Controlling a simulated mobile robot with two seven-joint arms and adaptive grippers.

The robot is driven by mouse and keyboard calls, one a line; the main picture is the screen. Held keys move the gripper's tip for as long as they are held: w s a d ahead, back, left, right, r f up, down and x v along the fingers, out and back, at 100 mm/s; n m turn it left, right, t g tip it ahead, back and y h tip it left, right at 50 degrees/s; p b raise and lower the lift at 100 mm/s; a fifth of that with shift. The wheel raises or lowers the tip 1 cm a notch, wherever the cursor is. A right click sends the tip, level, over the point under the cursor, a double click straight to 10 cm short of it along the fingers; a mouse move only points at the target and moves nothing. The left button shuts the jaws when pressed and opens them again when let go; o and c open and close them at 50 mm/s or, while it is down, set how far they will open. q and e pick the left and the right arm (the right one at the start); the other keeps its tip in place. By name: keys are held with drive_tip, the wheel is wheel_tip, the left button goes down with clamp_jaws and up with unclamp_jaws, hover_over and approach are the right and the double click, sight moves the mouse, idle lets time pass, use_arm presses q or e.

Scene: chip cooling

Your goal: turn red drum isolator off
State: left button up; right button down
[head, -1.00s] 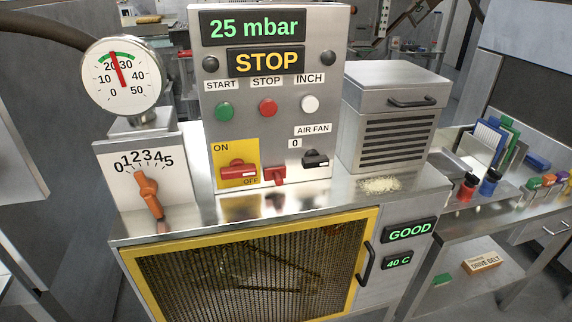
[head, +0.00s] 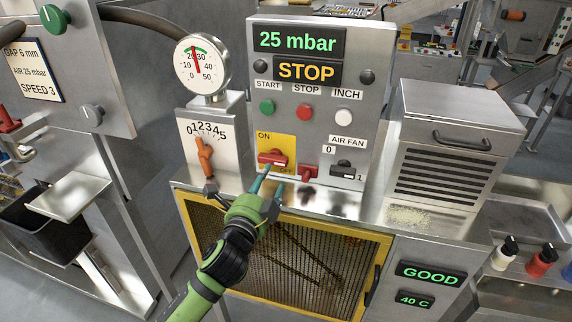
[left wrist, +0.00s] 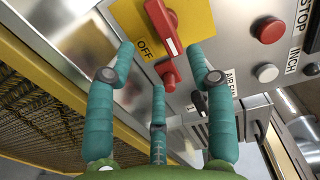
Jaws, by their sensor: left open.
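The red drum isolator (head: 272,158) is a red handle on a yellow plate (head: 263,142) marked ON at upper left and OFF at lower right. Its handle lies roughly crosswise in the head view. In the left wrist view the handle (left wrist: 161,16) shows at the top, beyond the fingertips. My left gripper (head: 268,186), with teal fingers, is open and empty just in front of and below the handle, and a gap shows in the wrist view (left wrist: 162,60). Its fingers partly cover the plate's lower edge in the head view. My right gripper is not in view.
A smaller red lever (head: 307,172) stands close right of the plate, with the black air fan switch (head: 346,169) beyond it. An orange lever (head: 204,156) is at left. The display reads STOP (head: 307,70). A yellow-framed mesh guard (head: 310,255) lies below.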

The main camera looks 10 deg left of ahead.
sight(276, 165)
use_arm(q)
drive_tip(key=shift+w+a+r+p, duration=0.1)
drive_tip(key=shift+w+r+p, duration=0.2)
drive_tip(key=shift+w, duration=0.35)
drive_tip(key=shift+w+r+p, duration=0.15)
drive_tip(key=shift+w+p, duration=0.1)
drive_tip(key=shift+w, duration=0.35)
drive_tip(key=w, duration=0.1)
drive_tip(key=w+p, duration=0.1)
drive_tip(key=w, duration=0.2)
drive_tip(key=shift+d+f, duration=0.1)
drive_tip(key=shift+d, duration=0.2)
drive_tip(key=shift+w+a+f, duration=0.1)
drive_tip(key=shift+w, duration=0.25)
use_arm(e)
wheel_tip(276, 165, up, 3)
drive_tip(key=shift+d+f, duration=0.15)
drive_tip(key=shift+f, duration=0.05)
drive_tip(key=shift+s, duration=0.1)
use_arm(q)
clamp_jaws()
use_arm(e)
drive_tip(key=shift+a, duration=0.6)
